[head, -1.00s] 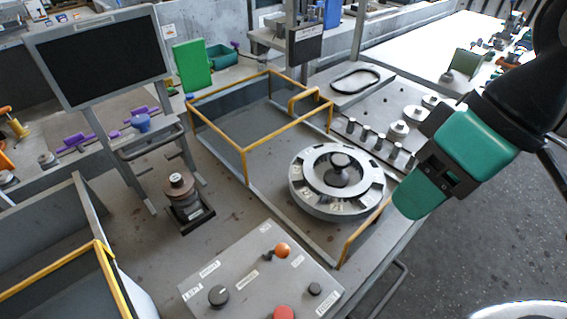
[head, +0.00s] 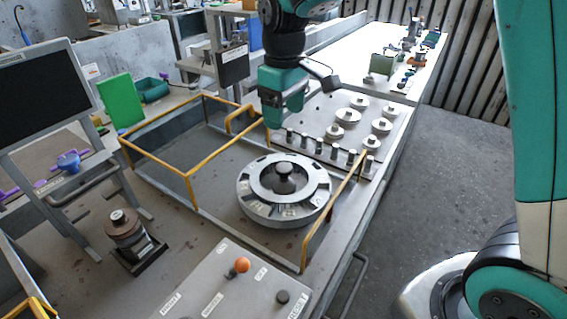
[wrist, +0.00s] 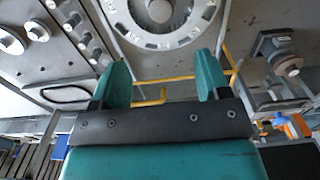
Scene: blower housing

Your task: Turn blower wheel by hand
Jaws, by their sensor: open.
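The blower wheel (head: 262,186) is a round grey ring with slots and a dark central hub (head: 285,173). It lies flat on the bench inside a yellow-railed frame. In the wrist view the wheel (wrist: 160,38) shows at the top, partly cut off by the frame edge. My gripper (head: 272,122) is above and behind the wheel in the head view, pointing down and apart from it. In the wrist view its two green fingers (wrist: 164,72) are spread with nothing between them.
Yellow rails (head: 190,174) stand around the wheel's bay, one (head: 333,212) close on its right. Several metal posts and discs (head: 346,116) fill the plate behind right. A control panel (head: 225,284) with an orange knob (head: 242,264) is in front. A dark monitor (head: 40,92) stands left.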

